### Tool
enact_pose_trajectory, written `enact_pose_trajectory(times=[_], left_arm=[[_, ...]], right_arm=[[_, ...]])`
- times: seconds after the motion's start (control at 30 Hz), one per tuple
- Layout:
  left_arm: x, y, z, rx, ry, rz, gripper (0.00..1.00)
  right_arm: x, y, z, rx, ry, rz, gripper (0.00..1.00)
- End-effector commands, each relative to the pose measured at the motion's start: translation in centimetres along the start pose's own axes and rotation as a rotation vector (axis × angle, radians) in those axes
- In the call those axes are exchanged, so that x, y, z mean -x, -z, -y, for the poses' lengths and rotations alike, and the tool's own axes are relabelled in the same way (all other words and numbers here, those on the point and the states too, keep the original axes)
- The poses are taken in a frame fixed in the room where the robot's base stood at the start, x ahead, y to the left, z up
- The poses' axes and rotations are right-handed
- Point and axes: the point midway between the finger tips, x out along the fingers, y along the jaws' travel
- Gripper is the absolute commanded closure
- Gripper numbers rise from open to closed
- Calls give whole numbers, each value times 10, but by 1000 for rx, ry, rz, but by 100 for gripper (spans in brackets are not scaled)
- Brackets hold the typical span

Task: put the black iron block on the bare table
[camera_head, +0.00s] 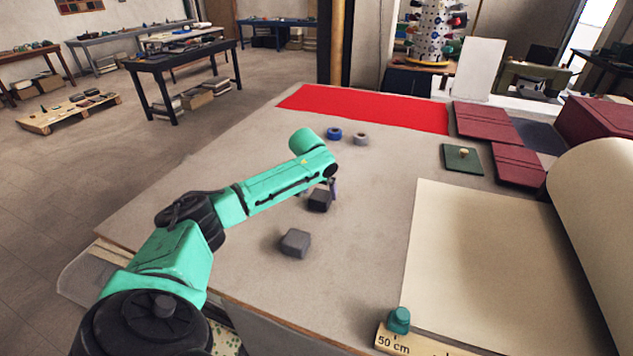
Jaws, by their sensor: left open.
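A small black block (319,201), which looks like the iron block, is on or just above the bare tabletop (240,225) near the middle. My left arm reaches in from the left, and its gripper (326,191) is just above and beside this block. The gripper is open, but its fingers are small and partly hidden by the arm, so I cannot tell whether they touch the block. A second, dark grey block (295,243) lies nearer on the table, apart from the gripper. My right gripper is not in view.
A red cloth (365,107) lies along the far edge, with a blue ring (334,134) and a grey ring (361,139) in front. A cream sheet (480,260), roll (600,215) and ruler (440,346) occupy the right. Dark red covers (485,122) lie behind. The left-front tabletop is clear.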

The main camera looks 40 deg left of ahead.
Motion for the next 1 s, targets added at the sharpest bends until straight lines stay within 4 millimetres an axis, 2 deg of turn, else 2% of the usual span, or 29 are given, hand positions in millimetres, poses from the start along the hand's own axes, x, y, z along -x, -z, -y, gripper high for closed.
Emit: enact_pose_trajectory(times=[0.2,0.33,0.47,0.9,1.0], left_arm=[[55,0,1,0,1,-4,0],[77,0,0,1,0,-2,0],[85,0,0,1,0,0,0],[85,0,0,1,0,0,0],[91,3,0,1,-1,-1,0]], right_arm=[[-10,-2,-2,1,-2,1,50],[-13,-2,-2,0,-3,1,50],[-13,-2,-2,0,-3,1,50],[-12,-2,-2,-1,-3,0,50],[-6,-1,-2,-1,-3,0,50]])
